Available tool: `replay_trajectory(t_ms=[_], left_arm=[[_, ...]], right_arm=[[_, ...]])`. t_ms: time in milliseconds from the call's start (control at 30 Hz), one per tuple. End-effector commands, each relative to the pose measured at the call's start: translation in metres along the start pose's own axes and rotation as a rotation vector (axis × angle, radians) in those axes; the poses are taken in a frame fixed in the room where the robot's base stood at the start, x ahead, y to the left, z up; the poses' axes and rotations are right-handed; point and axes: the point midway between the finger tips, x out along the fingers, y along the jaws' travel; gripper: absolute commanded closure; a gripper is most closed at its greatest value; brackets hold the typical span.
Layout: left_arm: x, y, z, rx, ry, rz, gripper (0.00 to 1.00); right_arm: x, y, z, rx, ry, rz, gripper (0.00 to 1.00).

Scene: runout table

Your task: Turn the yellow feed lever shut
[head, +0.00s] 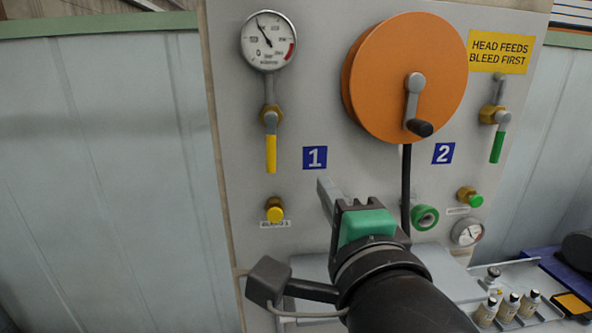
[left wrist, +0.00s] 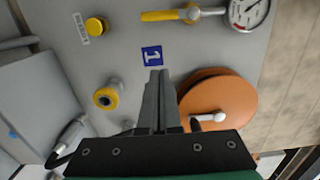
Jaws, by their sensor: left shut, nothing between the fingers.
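The yellow feed lever (head: 270,155) hangs straight down from a brass valve (head: 271,118), in line with the pipe below the upper left gauge (head: 268,42). It also shows at the top of the left wrist view (left wrist: 160,15). My left gripper (head: 325,188) is in front of the panel, below and to the right of the lever and below the blue "1" label (head: 315,157). Its fingers are together and empty, apart from the lever; they also show in the left wrist view (left wrist: 157,78). My right gripper is not in view.
An orange reel (head: 390,75) with a crank (head: 415,105) sticks out right of the lever. A green lever (head: 498,145) is farther right. A yellow bleed knob (head: 274,211) sits below the yellow lever. A tray with small bottles (head: 508,305) stands at lower right.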

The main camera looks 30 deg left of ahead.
Motion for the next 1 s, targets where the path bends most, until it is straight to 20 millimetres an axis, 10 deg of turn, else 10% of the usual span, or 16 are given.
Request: replay_trajectory(t_ms=[633,1000], left_arm=[[0.106,-0.005,0.005,0.004,-0.009,0.001,1.0],[0.111,-0.002,0.042,0.001,-0.006,-0.001,1.0]], right_arm=[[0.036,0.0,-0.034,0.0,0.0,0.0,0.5],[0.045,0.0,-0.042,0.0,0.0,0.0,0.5]])
